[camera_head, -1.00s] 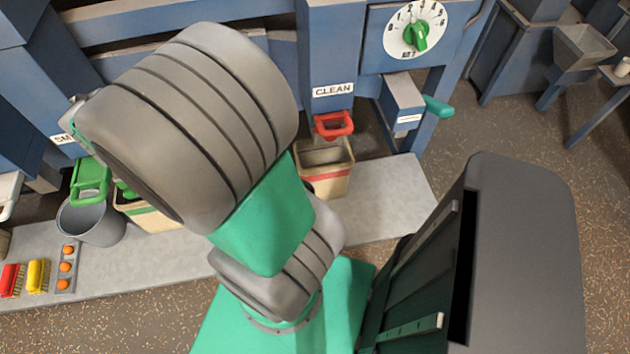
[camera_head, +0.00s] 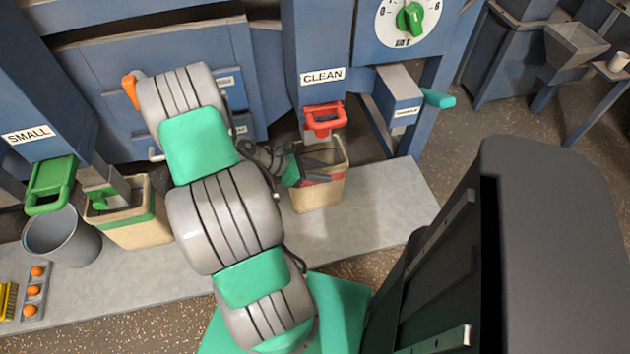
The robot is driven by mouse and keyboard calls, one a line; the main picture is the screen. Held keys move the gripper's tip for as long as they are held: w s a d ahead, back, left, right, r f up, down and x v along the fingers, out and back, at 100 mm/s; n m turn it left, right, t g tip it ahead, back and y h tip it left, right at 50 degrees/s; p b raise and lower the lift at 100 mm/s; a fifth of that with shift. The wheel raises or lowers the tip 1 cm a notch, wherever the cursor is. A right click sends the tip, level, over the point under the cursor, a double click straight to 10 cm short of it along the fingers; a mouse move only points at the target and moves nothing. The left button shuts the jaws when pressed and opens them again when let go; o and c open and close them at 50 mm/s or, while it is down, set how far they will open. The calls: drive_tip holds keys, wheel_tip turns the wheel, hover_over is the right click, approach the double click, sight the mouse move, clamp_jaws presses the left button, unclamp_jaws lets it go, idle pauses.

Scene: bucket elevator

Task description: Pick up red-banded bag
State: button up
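The red-banded bag (camera_head: 318,198) is a tan, open-topped bag standing on the pale ledge, under the red handle of the CLEAN spout. Its red band is partly hidden by my gripper (camera_head: 326,171). My gripper reaches in from the left, with its dark fingers across the bag's upper front, near the rim. Two fingers seem to show a gap between them, but I cannot tell whether they touch or grip the bag.
The CLEAN spout with its red handle (camera_head: 325,119) is close above the bag. A drawer-like blue box (camera_head: 398,95) is to the right. A green-banded bag (camera_head: 138,228) and a grey bucket (camera_head: 62,237) stand left. The ledge (camera_head: 385,205) right of the bag is clear.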

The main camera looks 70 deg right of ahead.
drive_tip(key=shift+c, duration=0.2)
clamp_jaws()
idle(1.1)
drive_tip(key=shift+r, duration=0.1)
